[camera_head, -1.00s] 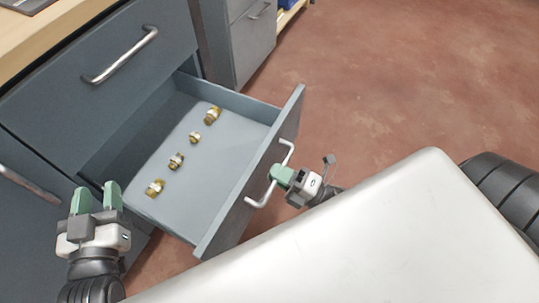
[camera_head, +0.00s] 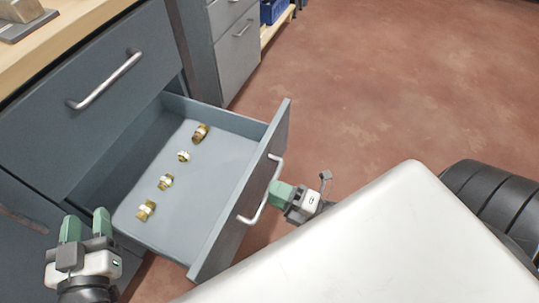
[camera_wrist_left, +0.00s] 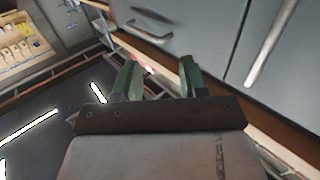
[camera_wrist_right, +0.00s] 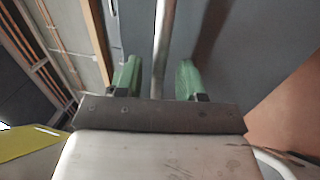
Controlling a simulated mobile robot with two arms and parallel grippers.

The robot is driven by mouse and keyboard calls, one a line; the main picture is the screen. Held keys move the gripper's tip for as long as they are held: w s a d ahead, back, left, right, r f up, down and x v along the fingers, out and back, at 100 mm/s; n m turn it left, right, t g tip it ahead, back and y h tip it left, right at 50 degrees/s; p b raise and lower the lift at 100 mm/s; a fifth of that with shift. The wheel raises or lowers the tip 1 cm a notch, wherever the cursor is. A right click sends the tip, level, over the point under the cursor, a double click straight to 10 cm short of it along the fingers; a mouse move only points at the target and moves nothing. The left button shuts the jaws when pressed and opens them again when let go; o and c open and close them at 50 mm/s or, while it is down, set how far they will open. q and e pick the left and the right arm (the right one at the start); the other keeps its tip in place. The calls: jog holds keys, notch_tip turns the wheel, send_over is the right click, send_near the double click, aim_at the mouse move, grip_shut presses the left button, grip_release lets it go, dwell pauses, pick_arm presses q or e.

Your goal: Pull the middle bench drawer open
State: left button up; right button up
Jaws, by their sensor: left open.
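The grey bench drawer (camera_head: 230,215) below a closed upper drawer stands pulled well out, its inside exposed. Several brass fittings (camera_head: 165,182) lie in a row on its floor. Its bar handle (camera_head: 250,218) is on the front panel. My right gripper (camera_head: 277,193) is at the handle, outside the front panel. In the right wrist view its fingers (camera_wrist_right: 157,80) are apart, with the handle bar (camera_wrist_right: 163,45) showing between them and gaps on both sides. My left gripper (camera_head: 86,226) is open and empty, left of the drawer. It also shows open in the left wrist view (camera_wrist_left: 160,78).
The closed upper drawer (camera_head: 60,125) with its handle is above, under the wooden bench top (camera_head: 60,45). Another grey cabinet (camera_head: 235,50) and a blue bin (camera_head: 272,10) stand behind. The red-brown floor (camera_head: 400,80) to the right is clear.

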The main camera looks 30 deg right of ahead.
pick_arm(q)
jog(key=f, duration=0.1)
jog(key=g, duration=0.1)
jog(key=f+g, duration=0.1)
jog(key=shift+s+a+f+y+p, duration=0.3)
jog(key=shift+s+a, duration=0.05)
pick_arm(e)
jog(key=v, duration=0.9)
